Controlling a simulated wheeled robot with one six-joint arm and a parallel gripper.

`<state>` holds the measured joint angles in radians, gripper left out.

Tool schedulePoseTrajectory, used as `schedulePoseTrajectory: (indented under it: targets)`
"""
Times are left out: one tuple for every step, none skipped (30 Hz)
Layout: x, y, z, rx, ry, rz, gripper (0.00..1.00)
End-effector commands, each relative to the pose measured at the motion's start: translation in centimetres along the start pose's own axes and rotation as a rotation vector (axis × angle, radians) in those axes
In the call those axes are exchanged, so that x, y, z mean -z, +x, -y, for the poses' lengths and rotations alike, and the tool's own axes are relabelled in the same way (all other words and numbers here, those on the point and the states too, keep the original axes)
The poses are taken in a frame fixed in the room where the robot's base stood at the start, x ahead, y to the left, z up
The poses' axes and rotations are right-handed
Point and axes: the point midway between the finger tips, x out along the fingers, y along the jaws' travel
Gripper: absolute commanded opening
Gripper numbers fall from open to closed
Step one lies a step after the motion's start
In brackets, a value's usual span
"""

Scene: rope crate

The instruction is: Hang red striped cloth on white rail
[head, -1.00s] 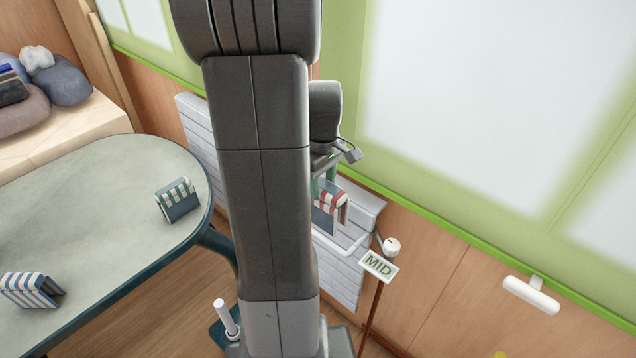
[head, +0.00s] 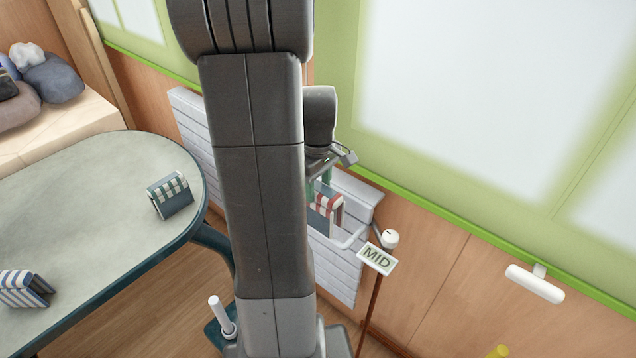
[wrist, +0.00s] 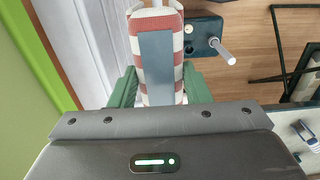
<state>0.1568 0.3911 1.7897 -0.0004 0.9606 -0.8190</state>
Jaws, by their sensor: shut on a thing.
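The red-and-white striped cloth (head: 328,205), folded with a blue-grey part, hangs below my gripper (head: 326,178) beside the wall. In the wrist view the cloth (wrist: 157,22) sits between the two green fingers of my gripper (wrist: 160,90), which is shut on it. The white rail (head: 350,241) sticks out from the slatted white wall panel, and the cloth appears just above or behind its bar. My arm hides the rail's left part, and I cannot tell whether cloth and rail touch.
A "MID" sign (head: 376,259) and a white round knob (head: 390,238) stand just right of the rail. A green-striped cloth (head: 170,195) and a blue-striped cloth (head: 22,289) stand on the table (head: 95,210) at left. A white wall handle (head: 535,284) is at right.

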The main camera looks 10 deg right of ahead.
Motion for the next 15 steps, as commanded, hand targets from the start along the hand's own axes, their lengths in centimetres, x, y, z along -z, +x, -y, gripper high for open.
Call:
schedulePoseTrajectory:
  targets:
    - [0.0, 0.9, 0.0, 0.001, 0.000, 0.001, 0.10]
    - [0.0, 1.1, 0.0, 0.001, 0.000, 0.001, 0.10]
    - [0.0, 1.5, 0.0, 0.001, 0.000, 0.001, 0.10]
    - [0.0, 1.8, 0.0, 0.001, 0.000, 0.001, 0.10]
    - [0.0, 2.0, 0.0, 0.001, 0.000, 0.001, 0.10]
    - [0.0, 2.4, 0.0, 0.001, 0.000, 0.001, 0.10]
    - [0.0, 2.7, 0.0, 0.001, 0.000, 0.001, 0.10]
    - [0.0, 3.0, 0.0, 0.001, 0.000, 0.001, 0.10]
    - [0.0, 3.3, 0.0, 0.000, 0.000, 0.001, 0.10]
    - [0.0, 3.6, 0.0, 0.001, 0.000, 0.001, 0.10]
    - [0.0, 3.9, 0.0, 0.001, 0.000, 0.001, 0.10]
    - [0.0, 4.2, 0.0, 0.001, 0.000, 0.001, 0.10]
    - [0.0, 4.5, 0.0, 0.001, 0.000, 0.001, 0.10]
    - [0.0, 4.8, 0.0, 0.001, 0.000, 0.001, 0.10]
    - [0.0, 5.1, 0.0, 0.001, 0.000, 0.001, 0.10]
